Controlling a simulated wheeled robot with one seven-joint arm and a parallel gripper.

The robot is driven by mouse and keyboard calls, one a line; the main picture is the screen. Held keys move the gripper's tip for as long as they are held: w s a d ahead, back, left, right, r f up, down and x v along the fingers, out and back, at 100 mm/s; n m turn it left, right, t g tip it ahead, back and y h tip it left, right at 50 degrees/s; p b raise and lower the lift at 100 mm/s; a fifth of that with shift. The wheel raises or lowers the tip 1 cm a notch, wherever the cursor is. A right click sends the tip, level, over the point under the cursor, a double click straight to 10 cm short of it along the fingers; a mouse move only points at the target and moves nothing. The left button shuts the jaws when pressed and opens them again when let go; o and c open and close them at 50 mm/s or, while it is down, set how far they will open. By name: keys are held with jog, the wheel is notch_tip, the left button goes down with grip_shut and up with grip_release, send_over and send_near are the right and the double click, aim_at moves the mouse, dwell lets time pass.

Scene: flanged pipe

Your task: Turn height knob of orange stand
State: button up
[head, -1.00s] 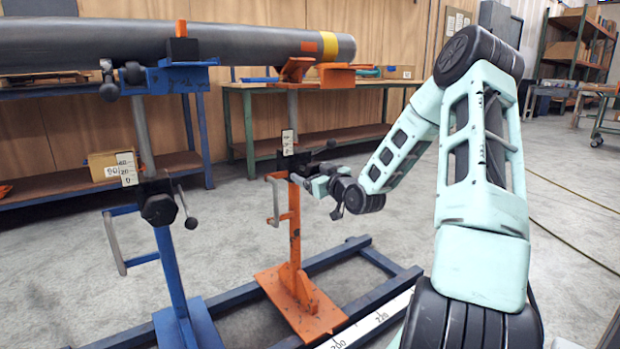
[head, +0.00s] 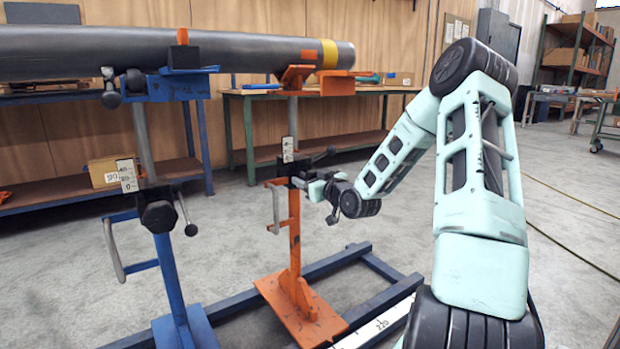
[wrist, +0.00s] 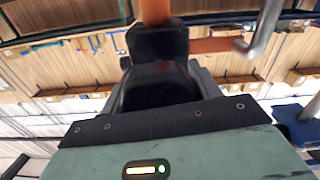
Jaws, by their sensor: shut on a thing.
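The orange stand (head: 294,232) stands upright in the middle of the head view, its cradle under the right end of the grey pipe (head: 240,52). A black clamp block (head: 268,166) and a white scale (head: 288,150) sit on its post. My gripper (head: 302,182) is at the right side of this block, level with it. In the wrist view, the black height knob (wrist: 158,88) lies straight ahead between my fingers, below the orange post (wrist: 155,10).
A black ball-ended lever (head: 331,150) sticks out just above my gripper. A grey crank handle (head: 275,210) hangs on the stand's left. The blue stand (head: 172,270) holds the pipe further left. Blue floor rails (head: 350,262) run under both stands. A workbench (head: 345,140) stands behind.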

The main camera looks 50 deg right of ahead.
jog(key=shift+r+m+p, duration=0.2)
jog(key=shift+m+p, duration=0.7)
jog(key=shift+p, duration=0.35)
jog(key=m+p, duration=0.3)
jog(key=p, duration=0.1)
jog(key=shift+m, duration=0.3)
jog(key=m+p, duration=0.3)
jog(key=shift+f+m+p, duration=0.2)
jog(key=shift+m+p, duration=1.25)
jog(key=shift+m, duration=0.25)
jog(key=o, duration=1)
jog(key=shift+s, duration=0.15)
jog(key=p+v, duration=0.3)
jog(key=v, duration=1.4)
jog(key=shift+s+a, duration=0.1)
jog(key=shift+a, duration=0.05)
